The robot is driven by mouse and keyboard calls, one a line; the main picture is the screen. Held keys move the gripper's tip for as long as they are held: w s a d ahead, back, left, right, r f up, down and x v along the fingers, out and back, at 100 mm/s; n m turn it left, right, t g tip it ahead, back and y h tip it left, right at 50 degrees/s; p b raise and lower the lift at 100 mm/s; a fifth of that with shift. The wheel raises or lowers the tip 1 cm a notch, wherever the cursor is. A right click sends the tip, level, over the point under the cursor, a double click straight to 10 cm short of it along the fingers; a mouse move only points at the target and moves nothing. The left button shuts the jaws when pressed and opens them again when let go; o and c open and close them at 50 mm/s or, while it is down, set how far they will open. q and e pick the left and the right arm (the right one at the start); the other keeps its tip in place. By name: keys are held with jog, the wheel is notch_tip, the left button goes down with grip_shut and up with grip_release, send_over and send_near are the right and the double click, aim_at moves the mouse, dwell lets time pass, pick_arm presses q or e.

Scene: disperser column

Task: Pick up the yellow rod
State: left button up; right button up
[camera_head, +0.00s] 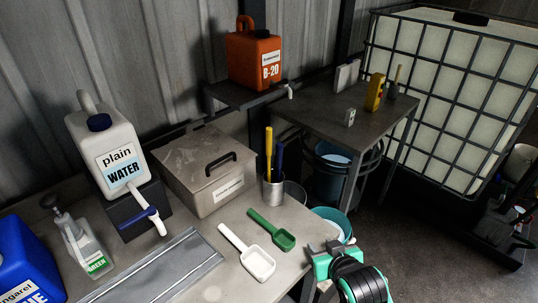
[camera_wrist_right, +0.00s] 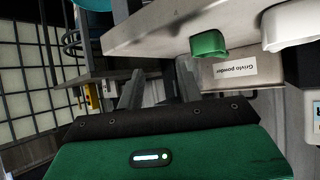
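The yellow rod (camera_head: 268,142) stands upright, leaning slightly, in a metal cup (camera_head: 273,189) on the near table, beside a dark blue rod (camera_head: 279,157). Its lower end is hidden in the cup. My right gripper (camera_head: 323,248) is at the table's right front edge, below and to the right of the cup. In the right wrist view its two grey fingers (camera_wrist_right: 158,88) are spread apart with nothing between them. I cannot make out the rod in that view. My left gripper is not in view.
A lidded metal box (camera_head: 205,165) stands left of the cup. An orange canister (camera_head: 254,58) sits on a shelf behind. A dark table (camera_head: 340,112) stands at back right.

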jog(key=w+a+r+t+y, duration=0.25)
jog(key=w+a+r, duration=0.3)
jog(key=r, duration=0.45)
jog(key=n+t+y, duration=0.2)
jog(key=t, duration=0.1)
send_near(270, 138)
jog(key=shift+h, duration=0.25)
jog(key=p+x, duration=0.2)
jog(key=x, duration=0.3)
jog(key=shift+w+a, duration=0.15)
jog(key=shift+a, duration=0.1)
jog(key=shift+w+a+r+p, duration=0.15)
jog(key=shift+w+p, duration=0.25)
jog(key=p+x, duration=0.1)
jog(key=x, duration=0.3)
jog(key=shift+p, duration=0.4)
jog(key=shift+w, duration=0.25)
grip_shut()
